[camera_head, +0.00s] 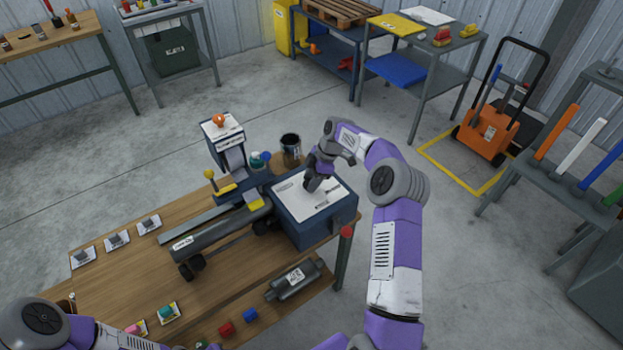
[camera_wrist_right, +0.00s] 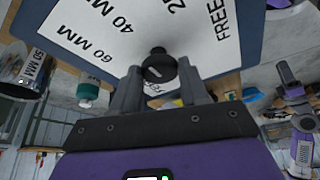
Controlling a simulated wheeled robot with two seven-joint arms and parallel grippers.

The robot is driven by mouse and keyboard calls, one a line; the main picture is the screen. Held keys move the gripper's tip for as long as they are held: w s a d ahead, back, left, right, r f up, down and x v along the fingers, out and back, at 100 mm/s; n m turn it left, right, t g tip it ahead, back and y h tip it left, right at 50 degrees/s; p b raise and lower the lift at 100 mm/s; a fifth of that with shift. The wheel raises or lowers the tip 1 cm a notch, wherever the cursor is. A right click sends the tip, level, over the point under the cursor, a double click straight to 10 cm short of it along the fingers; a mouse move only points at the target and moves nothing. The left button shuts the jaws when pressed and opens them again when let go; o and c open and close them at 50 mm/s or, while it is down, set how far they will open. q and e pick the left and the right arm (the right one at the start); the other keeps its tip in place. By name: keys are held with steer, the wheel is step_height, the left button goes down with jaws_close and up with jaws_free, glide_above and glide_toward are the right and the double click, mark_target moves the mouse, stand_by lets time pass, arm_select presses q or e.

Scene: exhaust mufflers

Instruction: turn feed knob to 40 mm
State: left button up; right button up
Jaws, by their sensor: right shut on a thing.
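The feed knob (camera_wrist_right: 157,67) is a small dark round knob with a pale mark on its face, in front of a white dial plate (camera_wrist_right: 110,27) in the right wrist view. The plate reads "60 MM", "40 MM", a partly cut-off number and "FREE"; I cannot tell which label the mark points at. My right gripper (camera_wrist_right: 160,82) is shut on the knob, a finger on each side. In the head view my right gripper (camera_head: 312,186) is over the white top of the blue machine box (camera_head: 309,228) and hides the knob. My left gripper is out of view; only its arm shows at lower left.
The machine stands on a wooden workbench (camera_head: 120,265) with a long grey tube (camera_head: 215,232). A dark can (camera_head: 290,146) stands just behind the box. An orange cart (camera_head: 488,132) stands clear on the right.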

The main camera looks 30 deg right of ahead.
stand_by(0.3)
steer(key=o, duration=1)
steer(key=shift+o, duration=0.2)
steer(key=w+p+v, duration=0.1)
steer(key=v, duration=0.6)
steer(key=shift+s+r, duration=0.25)
steer(key=shift+s, duration=0.3)
steer(key=shift+d, duration=0.15)
